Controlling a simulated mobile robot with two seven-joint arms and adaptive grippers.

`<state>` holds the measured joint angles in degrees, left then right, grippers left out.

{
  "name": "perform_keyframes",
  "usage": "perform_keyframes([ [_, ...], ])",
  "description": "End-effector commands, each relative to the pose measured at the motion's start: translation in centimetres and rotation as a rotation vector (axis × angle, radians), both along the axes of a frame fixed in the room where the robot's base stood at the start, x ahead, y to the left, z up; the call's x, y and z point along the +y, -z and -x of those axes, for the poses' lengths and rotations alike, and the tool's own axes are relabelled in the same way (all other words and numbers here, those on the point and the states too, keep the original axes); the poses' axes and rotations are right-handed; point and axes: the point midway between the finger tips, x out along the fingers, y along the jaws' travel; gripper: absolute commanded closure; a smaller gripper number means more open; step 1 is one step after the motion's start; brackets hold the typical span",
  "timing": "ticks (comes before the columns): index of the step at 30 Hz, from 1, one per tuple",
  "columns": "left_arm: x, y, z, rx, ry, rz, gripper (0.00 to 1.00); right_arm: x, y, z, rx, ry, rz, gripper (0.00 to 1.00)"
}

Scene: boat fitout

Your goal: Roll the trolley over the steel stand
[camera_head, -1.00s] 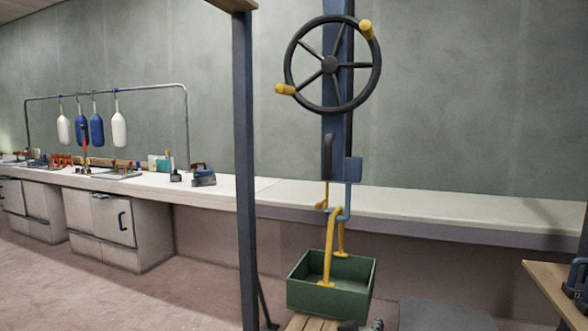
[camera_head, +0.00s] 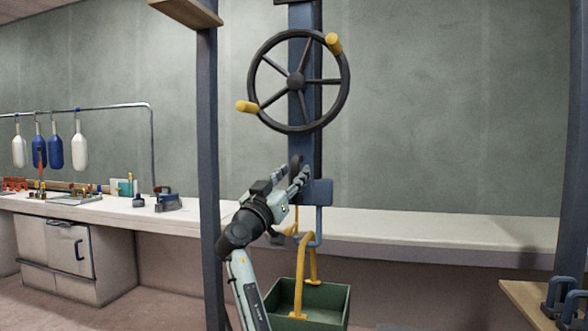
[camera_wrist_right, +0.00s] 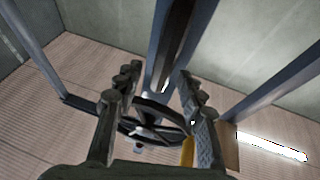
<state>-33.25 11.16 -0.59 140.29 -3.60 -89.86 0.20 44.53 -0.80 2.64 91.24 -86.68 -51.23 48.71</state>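A dark spoked handwheel (camera_head: 296,82) with two yellow grips is mounted on a blue upright, which I take to be the trolley. Below it are a small dark handle (camera_head: 296,163) and a blue block (camera_head: 318,192). A green crate (camera_head: 335,307) hangs under the yellow hook bars. My right gripper (camera_head: 301,178) is at the dark handle, partly covering it. In the right wrist view its fingers (camera_wrist_right: 158,82) are spread, with the blue upright and dark wheel seen between and beyond them. I cannot tell whether they touch the handle. My left gripper is out of view. I cannot identify the steel stand.
A blue post (camera_head: 208,150) stands left of the wheel, another (camera_head: 577,150) at the right edge. A long white bench (camera_head: 430,232) runs along the wall behind. A wooden top (camera_head: 530,305) with blue brackets is at lower right.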

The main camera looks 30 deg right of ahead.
Motion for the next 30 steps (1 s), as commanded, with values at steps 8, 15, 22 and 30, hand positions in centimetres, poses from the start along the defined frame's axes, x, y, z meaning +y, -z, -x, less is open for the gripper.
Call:
perform_keyframes([
  [8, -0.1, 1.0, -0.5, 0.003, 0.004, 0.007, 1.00, -1.5, -0.7, -0.8, 0.000, 0.000, -0.001, 0.61],
  [15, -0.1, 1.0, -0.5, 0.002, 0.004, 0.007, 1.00, -1.5, -0.6, -0.8, 0.000, 0.000, -0.001, 0.65],
  [22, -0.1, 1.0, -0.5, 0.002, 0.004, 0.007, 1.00, -1.5, -0.6, -0.8, 0.000, 0.000, -0.001, 0.93],
  [30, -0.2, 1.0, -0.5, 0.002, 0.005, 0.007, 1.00, -1.6, -0.6, -0.8, 0.000, 0.002, -0.001, 1.00],
])
